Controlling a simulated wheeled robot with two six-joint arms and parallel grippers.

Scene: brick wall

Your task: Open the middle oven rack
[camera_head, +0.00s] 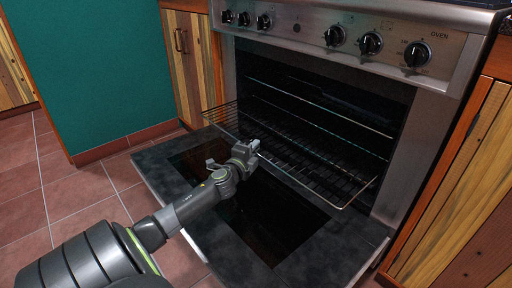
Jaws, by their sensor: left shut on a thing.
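The oven (312,38) stands open, with its door (342,247) folded down flat. The wire oven rack (318,168) juts out of the dark cavity over the door. Its front bar runs from the left side of the cavity to the right front corner. My left gripper (253,147) is shut on the rack's front bar, left of the bar's middle. My left arm reaches in from the lower left, above the door. My right gripper is not in view.
Another rack level (320,108) shows higher inside the cavity. Knobs (370,43) line the panel above. Wooden cabinets (464,190) flank the oven. A green wall (98,70) stands at the left, and tiled floor (75,192) is clear there.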

